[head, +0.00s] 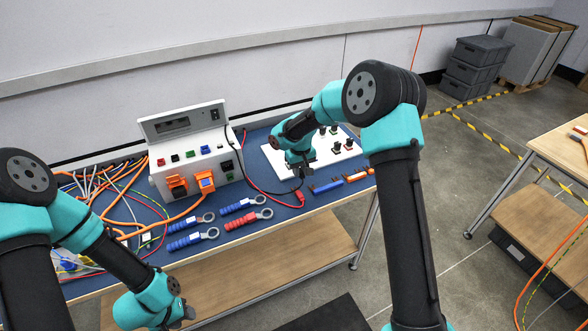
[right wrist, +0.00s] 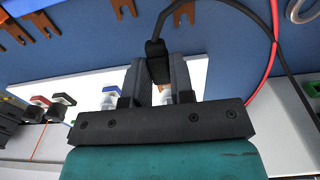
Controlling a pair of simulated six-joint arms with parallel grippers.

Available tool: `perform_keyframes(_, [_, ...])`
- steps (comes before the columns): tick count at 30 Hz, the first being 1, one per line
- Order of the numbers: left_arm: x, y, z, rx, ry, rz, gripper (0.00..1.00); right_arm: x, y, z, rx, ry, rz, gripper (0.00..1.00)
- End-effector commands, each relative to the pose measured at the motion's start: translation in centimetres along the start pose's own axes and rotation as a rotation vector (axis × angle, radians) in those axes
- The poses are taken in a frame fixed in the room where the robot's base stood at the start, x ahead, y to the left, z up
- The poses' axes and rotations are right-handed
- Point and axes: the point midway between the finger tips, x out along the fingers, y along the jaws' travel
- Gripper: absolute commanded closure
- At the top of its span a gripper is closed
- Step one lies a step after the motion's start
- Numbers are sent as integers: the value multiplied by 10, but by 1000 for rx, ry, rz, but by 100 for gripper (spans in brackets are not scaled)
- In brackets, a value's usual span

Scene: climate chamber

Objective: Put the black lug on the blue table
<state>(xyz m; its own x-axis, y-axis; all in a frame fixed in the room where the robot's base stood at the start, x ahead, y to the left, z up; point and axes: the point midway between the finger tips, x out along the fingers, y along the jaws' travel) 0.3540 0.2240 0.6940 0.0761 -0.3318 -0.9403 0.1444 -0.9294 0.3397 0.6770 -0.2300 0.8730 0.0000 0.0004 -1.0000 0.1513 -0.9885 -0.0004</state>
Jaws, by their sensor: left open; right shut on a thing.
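The black lug (right wrist: 157,62) sits at the end of a black cable, between the fingers of my right gripper (right wrist: 158,88) in the right wrist view. In the head view the right gripper (head: 303,170) is low over the front edge of a white board; the lug is hard to make out there. The blue table (head: 258,166) spreads around the board and also fills the upper right wrist view (right wrist: 90,62). I cannot tell whether the lug touches anything below. My left gripper (head: 182,314) is open and empty, in front of the table's front edge.
A white device box (head: 192,158) with coloured sockets stands at the back. Several blue-handled and red-handled tools (head: 240,220) lie in front of it. A red lug (head: 299,196) with red cable lies near the right gripper. The white board (head: 333,160) carries several dark-topped posts.

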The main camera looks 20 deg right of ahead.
Motion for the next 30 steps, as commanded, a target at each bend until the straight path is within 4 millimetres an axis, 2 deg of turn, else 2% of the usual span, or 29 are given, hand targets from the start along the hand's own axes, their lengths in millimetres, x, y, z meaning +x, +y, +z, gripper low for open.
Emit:
perform_keyframes(12, [0,0,0,0,0,0,57,-19,0,0,0,1,1,100])
perform_keyframes(30, [0,0,0,0,0,0,57,-20,-1,2,1,0,1,100])
